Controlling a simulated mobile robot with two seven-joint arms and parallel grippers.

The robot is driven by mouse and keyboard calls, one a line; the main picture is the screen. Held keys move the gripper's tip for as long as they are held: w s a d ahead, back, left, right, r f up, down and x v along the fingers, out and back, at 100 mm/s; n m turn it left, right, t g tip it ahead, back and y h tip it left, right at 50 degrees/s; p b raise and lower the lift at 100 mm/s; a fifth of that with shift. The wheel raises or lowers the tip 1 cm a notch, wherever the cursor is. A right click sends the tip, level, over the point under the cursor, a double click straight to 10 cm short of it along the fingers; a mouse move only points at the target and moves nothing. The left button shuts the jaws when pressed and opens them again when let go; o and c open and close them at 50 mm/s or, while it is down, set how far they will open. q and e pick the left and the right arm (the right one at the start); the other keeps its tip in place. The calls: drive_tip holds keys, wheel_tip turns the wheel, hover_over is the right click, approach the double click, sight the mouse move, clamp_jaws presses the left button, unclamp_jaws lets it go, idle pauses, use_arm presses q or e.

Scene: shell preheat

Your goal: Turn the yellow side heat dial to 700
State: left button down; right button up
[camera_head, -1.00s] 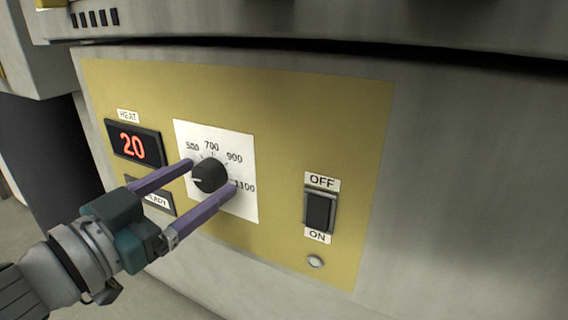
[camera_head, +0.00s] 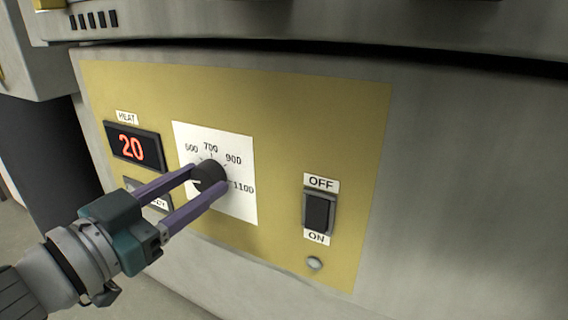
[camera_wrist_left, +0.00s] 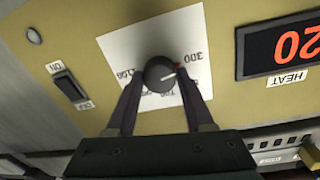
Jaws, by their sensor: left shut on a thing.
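The black round heat dial (camera_head: 210,171) sits on a white scale card (camera_head: 240,205) on the yellow panel (camera_head: 300,110). Its white mark points left in the head view, away from 700. In the left wrist view, the dial (camera_wrist_left: 159,72) has its mark towards the 300 side. My left gripper (camera_head: 208,180) is shut on the dial, one purple finger on each side. The fingers hide part of the card, including the 300 in the head view. My right gripper is not in view.
A red heat display (camera_head: 133,147) reads 20, left of the card. A second display (camera_head: 157,202) below it is partly hidden by a finger. A black OFF/ON switch (camera_head: 319,212) and a small round lamp (camera_head: 315,263) are to the right. An overhanging ledge (camera_head: 300,25) runs above.

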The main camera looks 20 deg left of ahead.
use_arm(q)
drive_tip(key=m+p, duration=0.1)
drive_tip(key=m, duration=0.2)
drive_tip(key=shift+r+m+p, duration=0.15)
drive_tip(key=shift+m+p, duration=0.2)
drive_tip(key=shift+m, duration=0.05)
drive_tip(key=m, duration=0.2)
drive_tip(key=m+p, duration=0.1)
drive_tip(key=m, duration=0.2)
drive_tip(key=shift+g+y, duration=0.3)
drive_tip(key=m, duration=0.5)
drive_tip(key=shift+d, duration=0.1)
drive_tip(key=m+y, duration=0.1)
drive_tip(key=m, duration=0.3)
drive_tip(key=shift+m, duration=0.4)
drive_tip(key=shift+b, duration=0.3)
drive_tip(key=shift+c, duration=1.4)
unclamp_jaws()
drive_tip(key=shift+s, duration=0.15)
